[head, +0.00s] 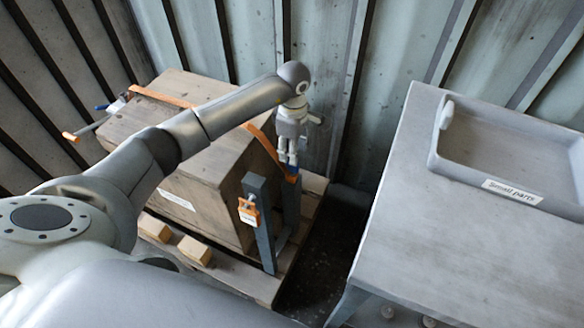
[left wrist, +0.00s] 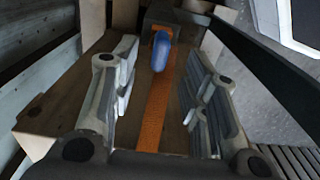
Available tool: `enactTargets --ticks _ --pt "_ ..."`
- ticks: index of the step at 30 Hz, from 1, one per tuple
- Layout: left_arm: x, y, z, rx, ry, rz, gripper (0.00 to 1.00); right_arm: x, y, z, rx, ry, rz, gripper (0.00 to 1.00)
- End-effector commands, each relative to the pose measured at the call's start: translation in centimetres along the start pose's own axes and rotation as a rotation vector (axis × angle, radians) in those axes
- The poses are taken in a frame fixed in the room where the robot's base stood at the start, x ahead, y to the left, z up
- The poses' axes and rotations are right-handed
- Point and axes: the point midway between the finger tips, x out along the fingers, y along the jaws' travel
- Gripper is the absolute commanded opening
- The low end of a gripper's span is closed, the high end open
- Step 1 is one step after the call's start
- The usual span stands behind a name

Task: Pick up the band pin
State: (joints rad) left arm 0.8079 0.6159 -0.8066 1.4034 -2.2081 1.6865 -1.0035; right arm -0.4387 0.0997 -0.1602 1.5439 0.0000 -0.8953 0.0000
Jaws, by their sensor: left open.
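A blue pin-like piece, seemingly the band pin (left wrist: 162,50), stands on the orange band in the left wrist view. It lies between the two fingers of my left gripper (left wrist: 160,95), with clear space on both sides. In the head view my left gripper (head: 288,158) points down over the crate's right side. A bit of blue and orange (head: 292,178) shows just under its fingertips. The gripper is open and holds nothing. The pin's lower end is hidden. My right gripper is not in view.
A wooden crate (head: 205,185) with an orange band (head: 160,97) stands on a pallet (head: 215,268). A grey table (head: 440,240) with a small-parts tray (head: 470,178) stands right. Corrugated walls close the back.

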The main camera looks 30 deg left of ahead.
Motion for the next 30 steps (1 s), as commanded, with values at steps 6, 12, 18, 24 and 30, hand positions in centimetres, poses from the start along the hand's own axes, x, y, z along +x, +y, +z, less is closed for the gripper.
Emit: enactTargets --ticks 6,12,18,24,30 --pt "2.5 -0.1 -0.1 -0.001 -0.002 -0.003 0.41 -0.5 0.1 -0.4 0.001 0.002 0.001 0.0" --pt "5.5 -0.1 -0.2 -0.001 -0.001 -0.002 0.41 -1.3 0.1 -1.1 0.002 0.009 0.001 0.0" --pt "6.3 -0.1 -0.3 0.0 0.0 0.001 0.41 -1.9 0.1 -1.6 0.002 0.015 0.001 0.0" --pt "6.2 -0.1 -0.3 0.0 0.0 0.001 0.33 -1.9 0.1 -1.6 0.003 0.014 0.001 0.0" --pt "6.2 -0.1 -0.3 0.0 0.0 0.001 0.08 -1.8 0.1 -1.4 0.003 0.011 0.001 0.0"
